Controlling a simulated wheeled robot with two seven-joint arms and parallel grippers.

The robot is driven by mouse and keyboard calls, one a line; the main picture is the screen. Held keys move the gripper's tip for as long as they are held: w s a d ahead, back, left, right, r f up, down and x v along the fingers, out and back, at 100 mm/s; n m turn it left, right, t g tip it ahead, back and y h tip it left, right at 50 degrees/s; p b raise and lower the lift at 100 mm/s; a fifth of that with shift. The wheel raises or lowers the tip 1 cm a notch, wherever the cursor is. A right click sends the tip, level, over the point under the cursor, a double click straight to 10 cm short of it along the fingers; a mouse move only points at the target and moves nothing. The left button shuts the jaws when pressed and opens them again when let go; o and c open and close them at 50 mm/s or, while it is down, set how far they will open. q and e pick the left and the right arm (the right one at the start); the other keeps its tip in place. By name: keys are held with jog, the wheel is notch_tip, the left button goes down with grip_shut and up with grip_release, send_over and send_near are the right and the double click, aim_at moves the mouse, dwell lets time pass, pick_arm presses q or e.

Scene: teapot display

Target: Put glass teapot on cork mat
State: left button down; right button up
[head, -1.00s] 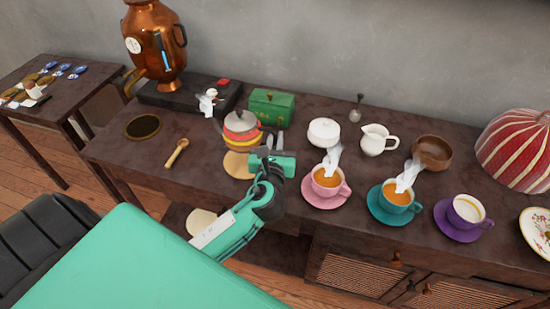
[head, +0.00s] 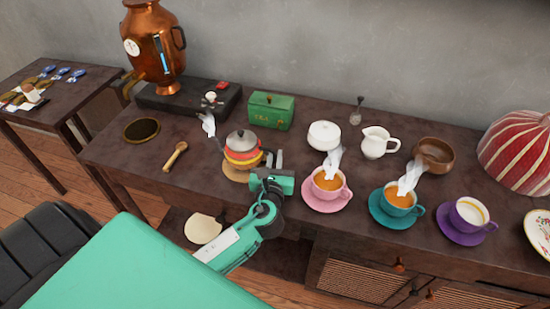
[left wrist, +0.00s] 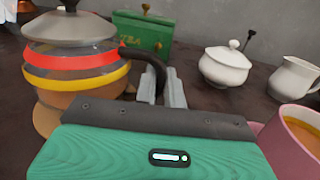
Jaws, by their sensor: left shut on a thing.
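The glass teapot (head: 243,150), with red and yellow bands and a grey lid, is over the round cork mat (head: 232,174) near the table's front edge. It is upright; I cannot tell whether its base touches the mat. My left gripper (head: 274,160) is shut on its dark handle, to the right of the body. In the left wrist view the teapot (left wrist: 78,55) is at the left, its handle reaching the gripper fingers (left wrist: 162,88). Part of the mat (left wrist: 44,121) shows beneath it. My right gripper is not in view.
A pink cup (head: 327,184) stands close right of my left gripper. A green box (head: 271,110) is behind the teapot, and a wooden scoop (head: 175,156) lies left. A white sugar bowl (head: 323,135), creamer (head: 378,142) and teal cup (head: 399,196) stand to the right.

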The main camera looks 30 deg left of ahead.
pick_arm(q)
jog(key=c, duration=1.8)
grip_release()
jog(key=shift+f, duration=0.1)
jog(key=shift+c, duration=0.2)
jog(key=o, duration=0.3)
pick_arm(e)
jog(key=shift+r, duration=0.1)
pick_arm(q)
jog(key=shift+o, duration=0.2)
